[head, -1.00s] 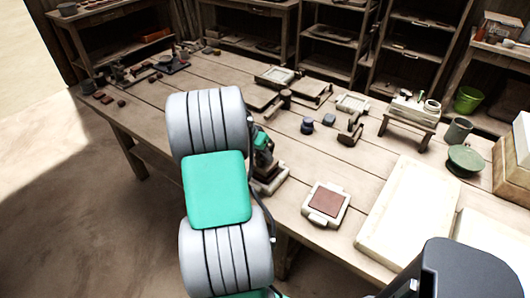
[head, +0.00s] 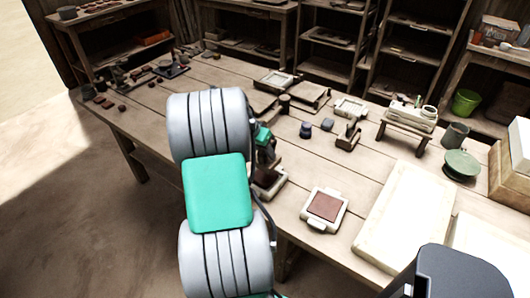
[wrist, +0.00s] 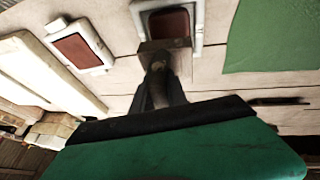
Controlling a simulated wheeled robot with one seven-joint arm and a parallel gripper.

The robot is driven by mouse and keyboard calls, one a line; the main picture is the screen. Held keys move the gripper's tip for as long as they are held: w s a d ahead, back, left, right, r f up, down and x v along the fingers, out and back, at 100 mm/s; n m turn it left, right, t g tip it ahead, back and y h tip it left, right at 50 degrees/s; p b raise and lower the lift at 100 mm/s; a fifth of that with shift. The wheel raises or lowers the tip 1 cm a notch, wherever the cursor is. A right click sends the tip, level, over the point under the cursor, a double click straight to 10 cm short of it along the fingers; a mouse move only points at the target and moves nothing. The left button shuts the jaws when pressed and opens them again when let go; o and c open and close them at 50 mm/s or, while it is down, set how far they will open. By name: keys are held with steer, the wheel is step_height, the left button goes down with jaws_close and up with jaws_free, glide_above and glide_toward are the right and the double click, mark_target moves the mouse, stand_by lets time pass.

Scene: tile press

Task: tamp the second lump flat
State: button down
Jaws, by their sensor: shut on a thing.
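My gripper (head: 266,148) is shut on a tamper, whose dark flat head (wrist: 165,45) and handle show in the wrist view. The jaws (wrist: 160,90) are around the handle. The tamper head overlaps the lower edge of a pale mould (head: 282,186) in the picture and looks raised above it. Inside this mould, reddish-brown clay (wrist: 169,24) shows in the wrist view, partly covered by the tamper head. A second pale mould (head: 311,213) to the right holds a flat, square reddish-brown slab (head: 325,205); it also shows in the wrist view (wrist: 79,48).
A large pale slab (head: 395,215) lies right of the moulds. Another wooden tool (head: 348,136) and two small dark pots (head: 306,130) stand behind. A small bench (head: 406,122) and a green round-topped item (head: 461,164) are farther right.

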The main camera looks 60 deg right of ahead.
mark_target(266, 165)
steer(key=shift+r, duration=0.1)
step_height(266, 165, down, 8)
steer(key=b, duration=0.6)
steer(key=shift+f, duration=0.2)
step_height(266, 165, up, 2)
steer(key=shift+a+p, duration=0.1)
steer(key=shift+p, duration=0.6)
step_height(266, 165, up, 6)
steer(key=p, duration=0.4)
steer(key=shift+r, duration=0.2)
steer(key=shift+f, duration=0.15)
steer(key=shift+w+a+f, duration=0.15)
steer(key=shift+w+a, duration=0.05)
steer(key=shift+w, duration=0.05)
steer(key=shift+f, duration=0.1)
